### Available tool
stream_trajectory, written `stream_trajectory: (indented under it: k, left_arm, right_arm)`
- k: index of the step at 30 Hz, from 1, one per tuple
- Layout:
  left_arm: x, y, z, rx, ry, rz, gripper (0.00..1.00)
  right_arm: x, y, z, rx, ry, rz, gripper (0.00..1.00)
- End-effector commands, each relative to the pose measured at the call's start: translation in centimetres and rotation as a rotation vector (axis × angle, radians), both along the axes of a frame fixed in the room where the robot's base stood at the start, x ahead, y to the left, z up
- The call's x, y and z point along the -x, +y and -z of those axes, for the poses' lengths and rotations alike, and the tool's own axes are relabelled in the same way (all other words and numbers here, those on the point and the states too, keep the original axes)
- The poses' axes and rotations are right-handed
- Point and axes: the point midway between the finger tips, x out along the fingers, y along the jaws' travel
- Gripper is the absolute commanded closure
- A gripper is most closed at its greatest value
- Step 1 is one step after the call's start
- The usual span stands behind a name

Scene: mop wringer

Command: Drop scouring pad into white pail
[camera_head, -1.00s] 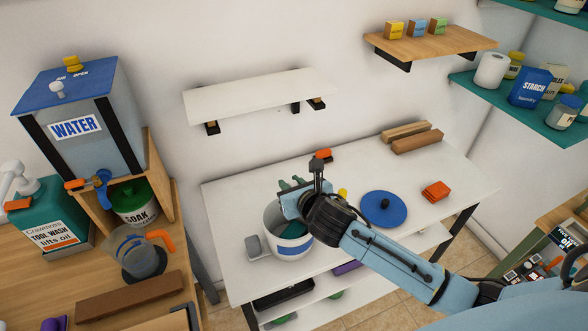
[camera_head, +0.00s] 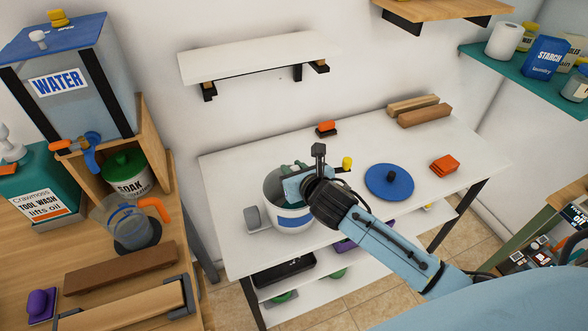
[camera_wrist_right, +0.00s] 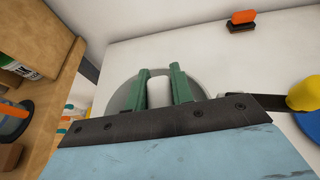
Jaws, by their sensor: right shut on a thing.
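The white pail (camera_head: 291,218) with a blue band stands at the front left of the white table. My right gripper (camera_head: 292,172) is at the pail's mouth, its palm covering part of the opening. In the right wrist view its two green fingers (camera_wrist_right: 160,88) reach over the pail's grey inside (camera_wrist_right: 122,98). They are shut on a pale thing (camera_wrist_right: 159,90) that shows only as a strip between them. I take it for the scouring pad, but its shape is mostly hidden. I cannot tell whether it touches the pail. My left gripper is not in view.
A grey block (camera_head: 253,219) is beside the pail on the left. A blue lid (camera_head: 389,183), orange pads (camera_head: 444,163), an orange-topped brush (camera_head: 327,128) and a yellow knob (camera_head: 347,163) are close by. A white wall shelf (camera_head: 255,55) hangs behind.

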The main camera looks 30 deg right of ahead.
Motion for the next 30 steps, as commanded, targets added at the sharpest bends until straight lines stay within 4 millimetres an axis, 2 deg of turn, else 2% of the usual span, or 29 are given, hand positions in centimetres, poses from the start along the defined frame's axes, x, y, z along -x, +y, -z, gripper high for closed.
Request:
stream_trajectory:
  k: [7,8,13,23,26,30]
  left_arm:
    - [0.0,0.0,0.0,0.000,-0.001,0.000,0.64]
    - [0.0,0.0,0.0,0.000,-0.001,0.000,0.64]
    - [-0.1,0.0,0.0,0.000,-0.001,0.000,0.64]
    - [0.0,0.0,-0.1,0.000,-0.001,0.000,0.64]
    - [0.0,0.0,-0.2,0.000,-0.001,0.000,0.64]
    - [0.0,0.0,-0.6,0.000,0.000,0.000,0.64]
  right_arm:
    - [0.0,0.0,-0.1,0.000,-0.001,0.000,0.99]
    - [0.0,0.0,-0.1,0.000,-0.001,0.000,0.73]
    - [0.0,0.0,0.0,0.000,0.000,0.000,0.51]
    - [0.3,0.0,-0.1,0.001,0.000,0.000,0.51]
    - [1.2,0.0,-0.4,0.003,0.001,0.000,0.51]
    - [3.5,0.0,-1.4,0.003,0.002,-0.001,0.51]
